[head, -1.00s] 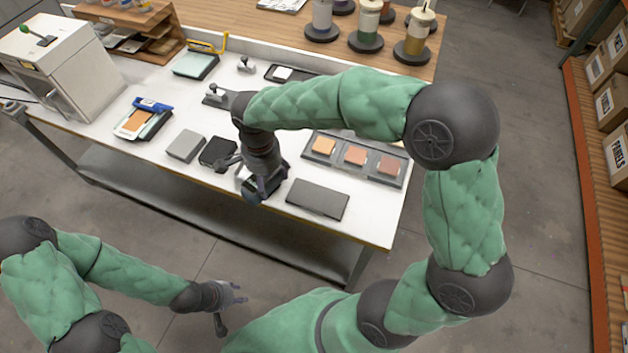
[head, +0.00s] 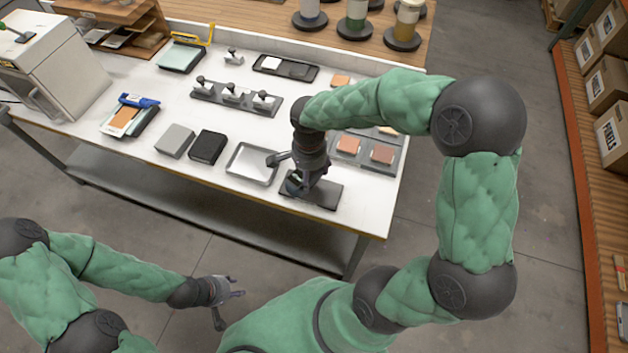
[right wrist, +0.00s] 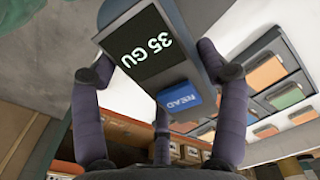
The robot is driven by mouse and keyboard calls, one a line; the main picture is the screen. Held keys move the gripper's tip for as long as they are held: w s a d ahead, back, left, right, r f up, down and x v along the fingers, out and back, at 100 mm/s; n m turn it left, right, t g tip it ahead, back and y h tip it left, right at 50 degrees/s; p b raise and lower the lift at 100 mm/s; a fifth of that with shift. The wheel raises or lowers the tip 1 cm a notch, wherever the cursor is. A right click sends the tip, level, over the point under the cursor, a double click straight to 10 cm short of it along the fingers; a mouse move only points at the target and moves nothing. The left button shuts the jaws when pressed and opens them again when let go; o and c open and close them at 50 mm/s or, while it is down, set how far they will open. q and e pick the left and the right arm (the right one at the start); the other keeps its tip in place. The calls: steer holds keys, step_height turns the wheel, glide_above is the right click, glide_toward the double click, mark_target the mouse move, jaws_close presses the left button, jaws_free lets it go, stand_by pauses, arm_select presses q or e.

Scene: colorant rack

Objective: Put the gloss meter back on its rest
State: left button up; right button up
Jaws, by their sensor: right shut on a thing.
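The gloss meter (right wrist: 145,45) is a dark grey block with a display reading "35 GU" and a blue READ button, seen close in the right wrist view. My right gripper (right wrist: 160,75) is shut on it, one finger on each side. In the head view my right gripper (head: 298,183) is over the left part of a flat dark grey pad (head: 328,197), seemingly the rest. The gripper mostly hides the meter there; I cannot tell whether meter and pad touch. My left gripper (head: 228,302) is open and empty, off the table's front.
A silver tray (head: 240,175) lies just left of my right gripper. Left of it are a black block (head: 207,147) and a grey block (head: 175,140). A rack of coloured panels (head: 365,160) is behind the pad. A stand with several handled pieces (head: 235,105) is further back.

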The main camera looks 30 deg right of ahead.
mark_target(314, 180)
steer(key=shift+s+d+f, duration=0.1)
steer(key=shift+d+f, duration=0.15)
steer(key=shift+f, duration=0.05)
steer(key=f, duration=0.3)
steer(key=shift+s+d+b, duration=0.1)
steer(key=shift+d+b, duration=0.2)
steer(key=shift+f, duration=0.4)
steer(key=shift+f, duration=0.1)
steer(key=o, duration=1.6)
steer(key=shift+r, duration=0.35)
step_height(314, 180, up, 12)
steer(key=shift+f+p, duration=0.2)
steer(key=shift+p, duration=0.8)
